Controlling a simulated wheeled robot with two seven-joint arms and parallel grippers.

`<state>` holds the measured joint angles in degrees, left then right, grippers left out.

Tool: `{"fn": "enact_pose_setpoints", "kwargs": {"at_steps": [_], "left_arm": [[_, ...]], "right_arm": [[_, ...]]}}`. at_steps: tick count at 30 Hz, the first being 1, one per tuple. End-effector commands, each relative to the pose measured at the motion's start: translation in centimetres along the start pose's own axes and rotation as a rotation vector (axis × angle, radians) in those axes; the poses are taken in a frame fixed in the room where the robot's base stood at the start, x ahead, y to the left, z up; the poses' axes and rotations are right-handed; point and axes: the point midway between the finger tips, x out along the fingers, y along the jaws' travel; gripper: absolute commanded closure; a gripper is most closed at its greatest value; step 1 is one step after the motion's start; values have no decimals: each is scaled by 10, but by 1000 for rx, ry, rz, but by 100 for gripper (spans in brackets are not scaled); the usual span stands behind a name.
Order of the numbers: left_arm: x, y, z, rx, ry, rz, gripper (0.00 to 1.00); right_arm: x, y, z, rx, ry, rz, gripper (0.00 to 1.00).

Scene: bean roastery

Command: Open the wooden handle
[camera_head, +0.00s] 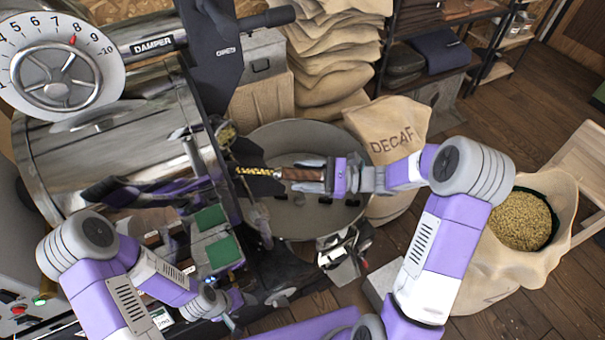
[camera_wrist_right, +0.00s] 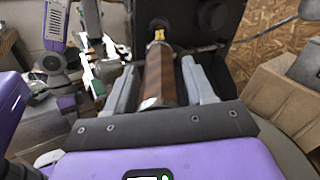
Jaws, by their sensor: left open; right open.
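The wooden handle (camera_head: 302,174) is a brown grip on a brass-coloured shaft at the front of the roaster, above the round cooling tray. My right gripper (camera_head: 300,174) is open around it, coming from the right. In the right wrist view the wooden handle (camera_wrist_right: 165,78) lies lengthwise between the two grey fingers of my right gripper (camera_wrist_right: 163,78), with a narrow gap visible on either side. My left gripper (camera_head: 234,300) is low at the left, well away from the handle. It is small and dark there, and its fingers are hard to make out.
The steel roaster drum (camera_head: 105,150) with its dial (camera_head: 62,75) fills the left. The round cooling tray (camera_head: 262,140) lies under the handle. A DECAF sack (camera_head: 388,130) stands behind my right arm. An open sack of beans (camera_head: 520,222) is at the right.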

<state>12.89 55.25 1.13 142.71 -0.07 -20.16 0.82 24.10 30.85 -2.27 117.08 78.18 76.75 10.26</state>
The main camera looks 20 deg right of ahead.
Motion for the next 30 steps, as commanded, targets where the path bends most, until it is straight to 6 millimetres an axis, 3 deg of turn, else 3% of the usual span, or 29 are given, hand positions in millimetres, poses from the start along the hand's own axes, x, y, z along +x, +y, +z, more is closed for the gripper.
{"fn": "enact_pose_setpoints", "kwargs": {"at_steps": [11, 22, 30], "left_arm": [[0, 0, 0, 0, 0, 0, 41], [-1, 0, 0, 0, 0, 0, 41], [-1, 0, 0, 0, 0, 0, 41]], "right_arm": [[-4, 0, 0, -1, 0, -1, 41], [-61, -1, 0, -1, 1, -3, 41], [-76, 0, 0, 0, -1, 1, 41]]}}
